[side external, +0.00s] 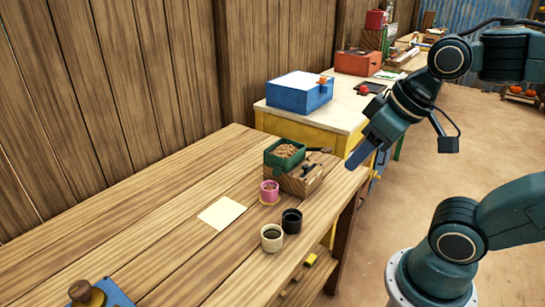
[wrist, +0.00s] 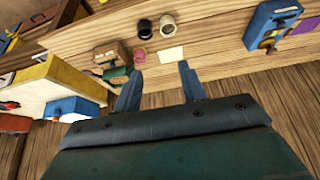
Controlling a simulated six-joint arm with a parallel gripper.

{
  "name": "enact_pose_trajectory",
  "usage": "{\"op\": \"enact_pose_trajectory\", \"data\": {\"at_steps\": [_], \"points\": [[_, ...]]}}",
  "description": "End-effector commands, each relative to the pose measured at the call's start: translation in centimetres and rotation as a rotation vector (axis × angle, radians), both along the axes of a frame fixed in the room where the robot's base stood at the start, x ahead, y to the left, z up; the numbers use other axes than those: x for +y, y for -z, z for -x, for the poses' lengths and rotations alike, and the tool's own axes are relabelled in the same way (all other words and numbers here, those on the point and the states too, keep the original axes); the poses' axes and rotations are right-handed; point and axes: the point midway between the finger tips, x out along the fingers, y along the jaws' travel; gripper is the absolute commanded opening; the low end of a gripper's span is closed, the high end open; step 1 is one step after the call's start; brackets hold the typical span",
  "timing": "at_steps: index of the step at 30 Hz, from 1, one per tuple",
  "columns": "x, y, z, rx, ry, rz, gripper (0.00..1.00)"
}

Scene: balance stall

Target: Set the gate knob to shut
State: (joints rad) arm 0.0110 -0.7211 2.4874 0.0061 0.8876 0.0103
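A green hopper box (side external: 279,160) filled with brown grain sits on a wooden block (side external: 297,183) at the bench's far end, with a dark handle-like part (side external: 318,150) beside it. A round brown knob (side external: 87,293) stands on a blue base (side external: 118,293) at the near left corner; the blue unit also shows in the wrist view (wrist: 262,22). I cannot tell which part is the gate knob or its setting. My gripper (side external: 360,153) hangs in the air right of the hopper, touching nothing. In the wrist view its fingers (wrist: 160,85) are spread and empty.
A pink cup (side external: 269,190), a black cup (side external: 291,221) and a cream cup (side external: 272,237) stand before the hopper. A pale paper (side external: 222,213) lies left of them. A blue box (side external: 300,95) is on a farther table. The bench's left middle is clear.

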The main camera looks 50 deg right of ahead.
Motion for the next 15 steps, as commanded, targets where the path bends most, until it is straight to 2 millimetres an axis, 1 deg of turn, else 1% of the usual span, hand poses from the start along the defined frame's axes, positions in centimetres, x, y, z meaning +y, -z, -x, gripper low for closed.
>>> {"op": "enact_pose_trajectory", "data": {"at_steps": [5, 8, 15], "points": [[-1.1, 0.0, -2.1, 0.015, 0.074, -0.009, 0.41], [-2.0, 0.0, -3.8, 0.025, 0.133, -0.016, 0.41], [-5.1, 0.9, -8.3, 0.046, 0.295, -0.03, 0.41]]}}
